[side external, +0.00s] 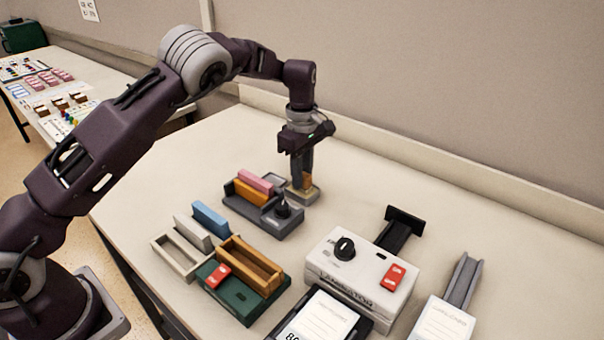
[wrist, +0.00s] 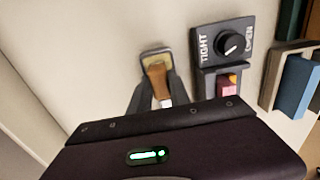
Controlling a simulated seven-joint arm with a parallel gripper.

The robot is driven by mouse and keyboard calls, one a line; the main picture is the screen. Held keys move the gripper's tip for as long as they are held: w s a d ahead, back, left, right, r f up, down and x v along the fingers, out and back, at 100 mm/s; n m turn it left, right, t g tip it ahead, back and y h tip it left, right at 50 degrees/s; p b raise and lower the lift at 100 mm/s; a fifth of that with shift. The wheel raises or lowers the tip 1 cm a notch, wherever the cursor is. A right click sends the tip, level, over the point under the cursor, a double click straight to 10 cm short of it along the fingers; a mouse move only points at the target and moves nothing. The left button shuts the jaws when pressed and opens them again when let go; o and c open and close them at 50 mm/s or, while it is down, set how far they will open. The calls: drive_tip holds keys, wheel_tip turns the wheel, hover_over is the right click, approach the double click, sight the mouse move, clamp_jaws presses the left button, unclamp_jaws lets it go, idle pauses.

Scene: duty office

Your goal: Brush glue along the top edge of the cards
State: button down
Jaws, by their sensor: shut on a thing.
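My gripper (side external: 301,178) points down at the back of the table, its fingers shut on a brown-handled tool, likely the brush (wrist: 158,80). The tool is over or in a small shallow beige dish with a yellowish inside (side external: 303,194); the dish also shows in the wrist view (wrist: 152,54). Whether the tool's tip touches the dish is hidden. Left of it stands a dark grey clamp (side external: 262,221) with a black knob (wrist: 233,44) marked TIGHT and OPEN. A pink block (side external: 256,181) and an orange block (side external: 250,192), perhaps the cards, sit upright in the clamp.
In front are a beige tray (side external: 172,259), a white block (side external: 192,233), a blue block (side external: 210,219) and a wooden box (side external: 249,265) on a green base. A white machine (side external: 362,272) stands to the right. The table's back right is clear.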

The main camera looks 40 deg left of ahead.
drive_tip(key=shift+r, duration=3.5)
